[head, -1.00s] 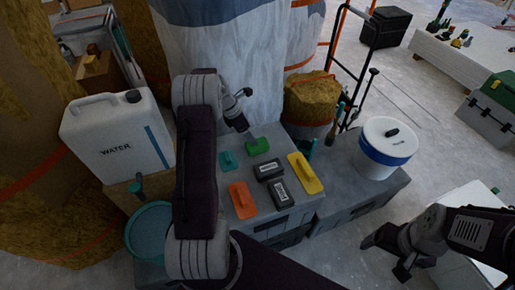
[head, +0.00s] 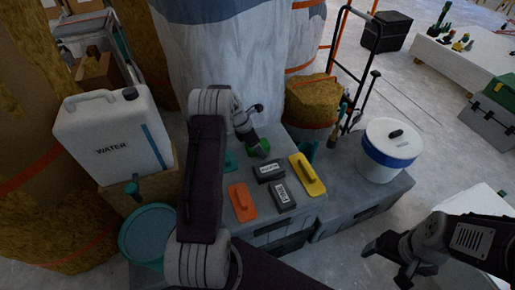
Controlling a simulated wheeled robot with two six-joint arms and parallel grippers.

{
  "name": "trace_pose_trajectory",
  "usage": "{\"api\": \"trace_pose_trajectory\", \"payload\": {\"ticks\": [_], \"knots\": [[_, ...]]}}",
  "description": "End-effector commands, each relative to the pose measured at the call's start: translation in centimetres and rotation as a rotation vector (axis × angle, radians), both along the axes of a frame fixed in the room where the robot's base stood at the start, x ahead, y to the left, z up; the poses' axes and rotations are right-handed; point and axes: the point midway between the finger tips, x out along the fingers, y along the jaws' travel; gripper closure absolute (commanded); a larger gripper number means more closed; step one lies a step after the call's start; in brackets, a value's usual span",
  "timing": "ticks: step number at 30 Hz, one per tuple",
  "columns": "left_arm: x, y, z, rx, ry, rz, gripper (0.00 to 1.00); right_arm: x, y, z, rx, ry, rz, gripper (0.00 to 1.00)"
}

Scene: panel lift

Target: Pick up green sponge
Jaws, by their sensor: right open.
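The green sponge (head: 262,149) lies on the grey box top (head: 303,205), near its back edge. My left gripper (head: 257,146) points down right at the sponge and covers part of it. I cannot tell whether its fingers touch the sponge or how far apart they are. My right gripper (head: 386,265) is open and empty at the lower right, over the floor and away from the sponge.
Near the sponge lie a teal float (head: 230,162), an orange float (head: 242,202), a yellow float (head: 307,175) and two dark labelled blocks (head: 269,171). A water jug (head: 112,140) stands left, a white bucket (head: 388,150) right.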

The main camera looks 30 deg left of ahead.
Motion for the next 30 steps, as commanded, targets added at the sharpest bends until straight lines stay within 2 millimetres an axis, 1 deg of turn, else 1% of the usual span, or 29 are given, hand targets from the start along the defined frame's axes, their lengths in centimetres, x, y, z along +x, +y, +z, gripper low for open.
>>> {"api": "trace_pose_trajectory", "payload": {"ticks": [9, 18, 20, 21, 23, 24, 25, 30], "knots": [[-0.02, 0.01, -0.31, -0.001, 0.001, 0.001, 0.20, 0.00, 0.00, 0.44, 0.000, 0.000, 0.000, 0.20], [-0.02, 0.01, -0.50, 0.000, 0.000, 0.000, 0.20, 0.00, 0.00, 0.44, 0.000, 0.000, 0.000, 0.20], [-0.02, 0.00, -0.51, 0.000, 0.000, 0.000, 0.37, 0.00, 0.00, 0.44, 0.000, 0.000, 0.000, 0.20], [-0.02, 0.00, -0.51, 0.000, 0.000, 0.000, 0.48, 0.00, 0.00, 0.44, 0.000, 0.000, 0.000, 0.20], [-0.03, 0.01, -0.51, 0.000, 0.000, 0.000, 0.64, 0.00, 0.00, 0.44, 0.000, 0.000, 0.000, 0.20], [-0.03, 0.01, -0.51, -0.001, 0.001, 0.000, 0.76, 0.01, 0.00, 0.43, 0.000, 0.000, 0.000, 0.20], [-0.03, 0.00, -0.52, -0.001, 0.001, 0.000, 0.84, 0.01, 0.00, 0.43, 0.000, 0.000, 0.000, 0.20], [-0.04, 0.00, -0.52, 0.000, 0.001, 0.000, 0.84, 0.01, 0.00, 0.43, 0.000, 0.000, 0.000, 0.20]]}}
